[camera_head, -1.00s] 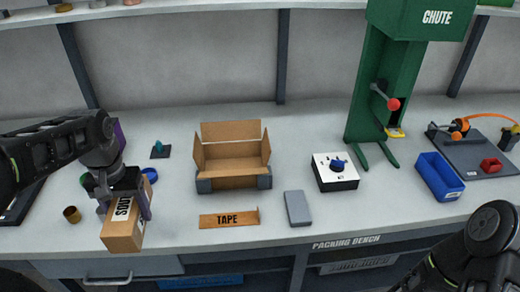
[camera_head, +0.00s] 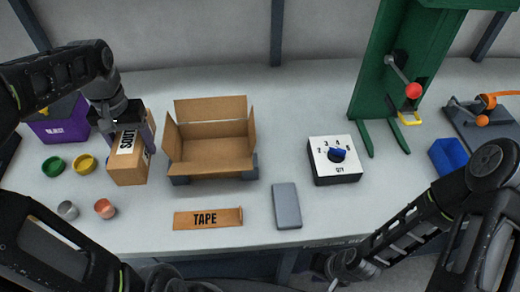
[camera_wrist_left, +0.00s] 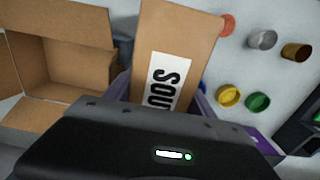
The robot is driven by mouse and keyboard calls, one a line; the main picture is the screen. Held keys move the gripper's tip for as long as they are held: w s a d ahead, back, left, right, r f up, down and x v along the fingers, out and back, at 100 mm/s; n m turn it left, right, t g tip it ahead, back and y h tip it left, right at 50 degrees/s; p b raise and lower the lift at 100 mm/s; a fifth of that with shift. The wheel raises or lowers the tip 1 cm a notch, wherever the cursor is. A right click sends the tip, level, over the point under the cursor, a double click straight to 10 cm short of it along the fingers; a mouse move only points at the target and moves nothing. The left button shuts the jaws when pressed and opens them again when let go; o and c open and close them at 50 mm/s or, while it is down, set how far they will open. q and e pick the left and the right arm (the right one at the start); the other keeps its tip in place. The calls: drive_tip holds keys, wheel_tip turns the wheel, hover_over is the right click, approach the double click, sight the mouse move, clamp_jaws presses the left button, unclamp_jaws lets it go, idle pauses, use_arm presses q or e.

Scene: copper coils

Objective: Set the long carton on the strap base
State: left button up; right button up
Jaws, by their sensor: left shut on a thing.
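The long carton (camera_head: 128,172), brown with a white label in dark lettering, is in my left gripper (camera_head: 124,125), left of the open box. In the left wrist view the carton (camera_wrist_left: 185,35) lies between the purple finger pads (camera_wrist_left: 160,95), its label facing the camera. The gripper is shut on it; I cannot tell if the carton touches the bench. The strap base (camera_head: 482,130), a dark plate with orange parts, is at the far right, partly cut off. My right gripper (camera_head: 345,270) is low near the bench front; its fingers are unclear.
An open brown box (camera_head: 212,155) stands beside the carton. A tape strip (camera_head: 208,218), a grey block (camera_head: 287,206) and a dial box (camera_head: 335,160) lie along the bench. The green chute stand (camera_head: 375,80) and blue tray (camera_head: 448,156) are right. Several round pieces (camera_head: 84,164) lie left.

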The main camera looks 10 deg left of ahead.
use_arm(q)
hover_over(150, 177)
drive_tip(key=shift+d+f, duration=0.1)
drive_tip(key=shift+f, duration=3.05)
drive_tip(key=shift+f+p, duration=0.35)
drive_tip(key=shift+f, duration=1.5)
drive_tip(key=shift+f, duration=0.2)
drive_tip(key=o, duration=1.8)
drive_tip(key=shift+r, duration=0.2)
